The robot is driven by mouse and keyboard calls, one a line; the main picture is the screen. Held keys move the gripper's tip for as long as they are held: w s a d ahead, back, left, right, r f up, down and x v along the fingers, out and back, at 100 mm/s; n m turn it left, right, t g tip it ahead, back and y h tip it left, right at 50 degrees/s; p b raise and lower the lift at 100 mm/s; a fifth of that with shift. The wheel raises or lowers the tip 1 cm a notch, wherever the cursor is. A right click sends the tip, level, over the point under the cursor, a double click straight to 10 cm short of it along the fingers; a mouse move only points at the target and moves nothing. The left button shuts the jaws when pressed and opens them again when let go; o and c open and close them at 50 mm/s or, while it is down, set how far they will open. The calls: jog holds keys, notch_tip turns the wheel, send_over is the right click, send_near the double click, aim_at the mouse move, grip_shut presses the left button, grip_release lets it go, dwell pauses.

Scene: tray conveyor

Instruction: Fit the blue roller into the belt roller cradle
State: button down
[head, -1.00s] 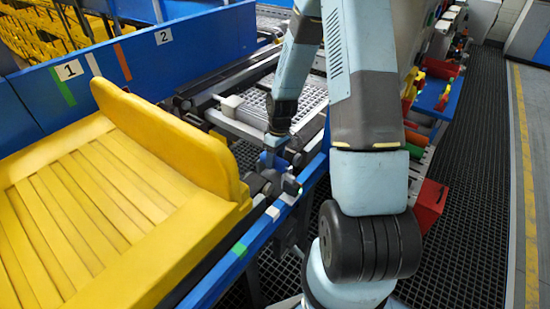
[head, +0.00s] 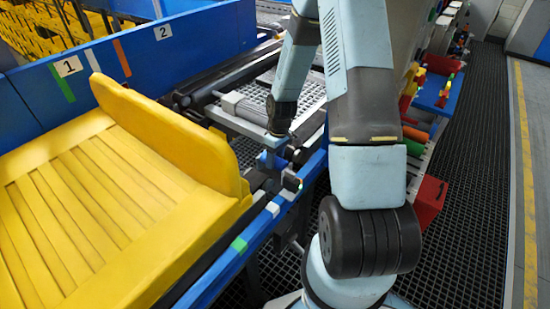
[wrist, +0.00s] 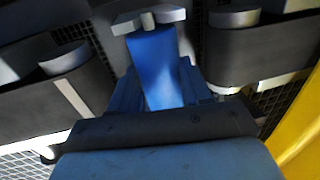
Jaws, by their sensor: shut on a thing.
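My gripper (head: 275,148) points down over the inner side of the conveyor's blue side rail. It is shut on a blue piece, which I take to be the blue roller (head: 272,161). In the wrist view the blue roller (wrist: 155,65) shows as a smooth upright shape in the middle, with grey pieces at its far end. Below it in the head view is a small dark and grey fitting (head: 288,181) at the rail, perhaps part of the cradle. I cannot tell whether the roller touches it. My arm and gripper hide some of this spot.
A large yellow tray (head: 228,150) stands close on the left; its edge also shows in the wrist view (wrist: 300,135). The blue side rail (head: 245,243) runs along the front. Behind are grey conveyor bars (head: 245,123). A red box (head: 430,200) stands right of my arm.

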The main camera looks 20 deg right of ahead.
jog(key=shift+f, duration=0.5)
jog(key=shift+c, duration=2.2)
grip_release()
jog(key=shift+r, duration=0.1)
notch_tip(320, 180, up, 13)
jog(key=w+d, duration=0.1)
jog(key=d, duration=0.1)
jog(key=shift+w+r, duration=0.15)
jog(key=shift+r, duration=0.1)
